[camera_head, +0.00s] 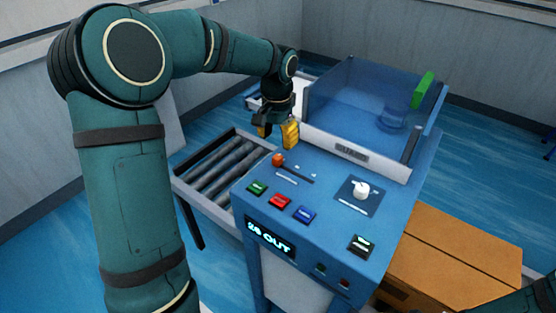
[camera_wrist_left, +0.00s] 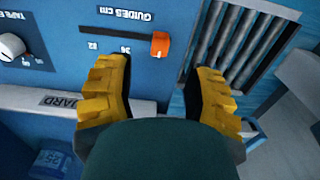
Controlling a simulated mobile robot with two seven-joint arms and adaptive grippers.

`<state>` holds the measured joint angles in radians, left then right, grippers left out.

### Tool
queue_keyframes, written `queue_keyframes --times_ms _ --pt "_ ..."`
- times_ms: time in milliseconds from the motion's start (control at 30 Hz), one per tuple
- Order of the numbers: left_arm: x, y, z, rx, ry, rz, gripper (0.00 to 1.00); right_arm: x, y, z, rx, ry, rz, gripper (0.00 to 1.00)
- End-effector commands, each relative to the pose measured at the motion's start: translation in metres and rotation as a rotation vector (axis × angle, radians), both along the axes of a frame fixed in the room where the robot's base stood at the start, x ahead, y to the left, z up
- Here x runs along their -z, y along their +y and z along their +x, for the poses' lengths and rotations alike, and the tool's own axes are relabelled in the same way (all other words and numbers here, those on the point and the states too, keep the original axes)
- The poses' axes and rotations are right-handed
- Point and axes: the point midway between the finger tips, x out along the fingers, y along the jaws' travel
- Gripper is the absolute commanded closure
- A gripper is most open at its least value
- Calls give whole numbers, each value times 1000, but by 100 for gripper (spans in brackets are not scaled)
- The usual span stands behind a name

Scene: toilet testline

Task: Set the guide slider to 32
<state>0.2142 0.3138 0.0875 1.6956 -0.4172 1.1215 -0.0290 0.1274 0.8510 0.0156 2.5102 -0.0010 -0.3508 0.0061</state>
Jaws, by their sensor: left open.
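The guide slider has an orange knob (camera_head: 278,160) on the blue machine panel (camera_head: 325,190). The knob sits at the left end of its dark slot in the head view. In the left wrist view the orange knob (camera_wrist_left: 160,44) is at the slot's right end, below the upside-down "GUIDES CM" label (camera_wrist_left: 117,14); the small scale numbers are hard to read. My left gripper (camera_head: 277,134) is open and empty, above and just behind the knob. In the wrist view its yellow fingers (camera_wrist_left: 163,85) are apart, with the knob ahead between them. My right gripper is out of view.
Green, red and blue buttons (camera_head: 280,201) lie in front of the slider, and a white dial (camera_head: 361,190) to its right. A display (camera_head: 269,239) reads "26 OUT" or "28 OUT". A clear guard (camera_head: 365,95) stands behind; a roller conveyor (camera_head: 220,170) is left.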

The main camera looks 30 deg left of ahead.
Motion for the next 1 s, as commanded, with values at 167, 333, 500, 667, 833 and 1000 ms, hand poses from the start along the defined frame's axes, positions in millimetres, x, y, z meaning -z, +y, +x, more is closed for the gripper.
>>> queue_keyframes --times_ms 167,333,500,667,833,1000 --pt "38 0 0 0 3 0 47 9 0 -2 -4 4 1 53" --pt "62 0 0 0 2 0 47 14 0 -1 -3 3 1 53" --pt "74 0 0 -1 1 0 47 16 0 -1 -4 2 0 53" --pt "77 0 0 -1 -1 1 47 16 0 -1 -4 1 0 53" --pt "77 0 0 -1 0 1 47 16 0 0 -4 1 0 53" --pt "76 0 0 -1 0 1 97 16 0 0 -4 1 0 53"
